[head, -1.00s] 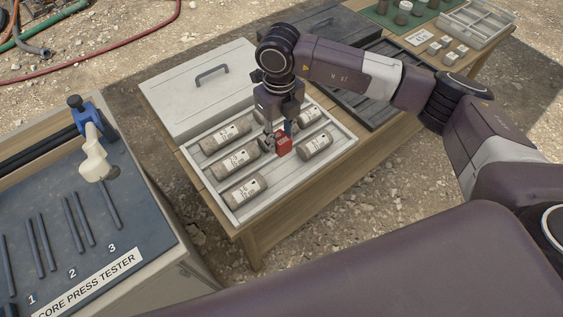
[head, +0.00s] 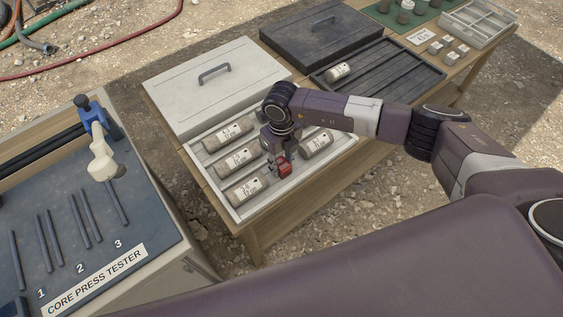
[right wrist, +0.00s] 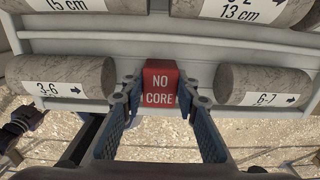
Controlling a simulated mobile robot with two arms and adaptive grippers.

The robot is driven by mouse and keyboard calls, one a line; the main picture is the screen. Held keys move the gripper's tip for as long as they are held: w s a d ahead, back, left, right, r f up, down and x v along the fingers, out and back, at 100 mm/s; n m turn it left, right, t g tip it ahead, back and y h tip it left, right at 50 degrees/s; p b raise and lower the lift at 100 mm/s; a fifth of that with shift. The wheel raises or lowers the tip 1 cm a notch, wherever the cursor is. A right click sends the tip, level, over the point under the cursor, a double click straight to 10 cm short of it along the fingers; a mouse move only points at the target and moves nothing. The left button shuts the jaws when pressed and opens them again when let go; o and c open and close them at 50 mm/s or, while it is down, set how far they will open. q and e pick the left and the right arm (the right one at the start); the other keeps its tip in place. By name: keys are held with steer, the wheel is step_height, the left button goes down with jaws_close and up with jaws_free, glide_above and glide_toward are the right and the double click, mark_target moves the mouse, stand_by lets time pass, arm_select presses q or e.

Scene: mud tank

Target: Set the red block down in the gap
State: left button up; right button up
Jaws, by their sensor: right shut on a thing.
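The red block (right wrist: 160,84), lettered "NO CORE", is held between the fingers of my right gripper (right wrist: 159,105). It also shows in the head view (head: 284,170), under my right gripper (head: 280,160). The block is at the gap in the front row of the pale core tray (head: 232,212). In the wrist view a core marked 3-6 (right wrist: 62,72) lies to its left and a core marked 6-7 (right wrist: 265,88) to its right. I cannot tell whether the block touches the tray floor. My left gripper is not in view.
More cores (head: 239,156) lie in the rows behind. A grey lid with a handle (head: 215,85) is behind the tray. A dark tray with one core (head: 383,75) stands to the right, and the core press tester (head: 75,215) to the left.

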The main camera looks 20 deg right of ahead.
mark_target(281, 163)
steer(key=shift+f, duration=0.2)
steer(key=o, duration=1.2)
steer(key=shift+r, duration=0.1)
steer(key=shift+o, duration=0.2)
steer(key=shift+r, duration=0.55)
step_height(281, 163, up, 11)
steer(key=b, duration=0.1)
steer(key=shift+b, duration=0.4)
steer(key=shift+r, duration=0.1)
